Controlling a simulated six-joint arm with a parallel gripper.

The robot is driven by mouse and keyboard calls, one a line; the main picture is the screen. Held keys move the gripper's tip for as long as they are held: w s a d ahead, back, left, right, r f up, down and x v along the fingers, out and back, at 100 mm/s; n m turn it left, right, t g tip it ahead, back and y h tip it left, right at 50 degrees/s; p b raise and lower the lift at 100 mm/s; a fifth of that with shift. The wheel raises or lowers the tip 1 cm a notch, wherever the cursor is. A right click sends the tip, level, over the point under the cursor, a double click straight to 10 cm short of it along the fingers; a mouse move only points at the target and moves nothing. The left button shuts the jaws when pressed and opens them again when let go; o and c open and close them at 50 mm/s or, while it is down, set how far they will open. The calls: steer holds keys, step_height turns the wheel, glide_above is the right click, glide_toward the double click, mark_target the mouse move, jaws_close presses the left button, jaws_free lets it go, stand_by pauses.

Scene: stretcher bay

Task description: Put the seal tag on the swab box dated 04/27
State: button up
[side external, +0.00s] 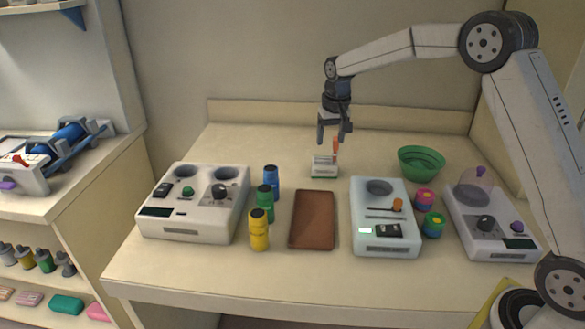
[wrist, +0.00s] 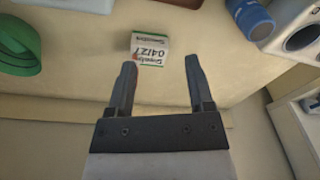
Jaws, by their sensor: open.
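The swab box (side external: 324,167) is a small white box with green edging, on the table at the back middle.
A green bowl (side external: 421,162) stands to the right. Blue (side external: 271,183), green (side external: 265,203) and yellow (side external: 259,230) bottles stand left of a brown pad (side external: 312,219). White devices (side external: 193,203) (side external: 385,217) (side external: 490,222) flank them. Table around the box is clear.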

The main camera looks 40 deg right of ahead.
steer(key=s+a+f+n, duration=0.1)
steer(key=s+a+f, duration=0.1)
steer(key=s, duration=0.6)
steer(key=s+a+f+n+t, duration=0.1)
steer(key=s+a, duration=0.3)
steer(key=s, duration=0.5)
steer(key=s+a+f+n, duration=0.2)
steer(key=s+a+f, duration=0.1)
steer(key=s, duration=0.6)
steer(key=shift+s+f+n, duration=0.25)
steer(key=shift+f+n, duration=0.15)
steer(key=shift+f, duration=0.05)
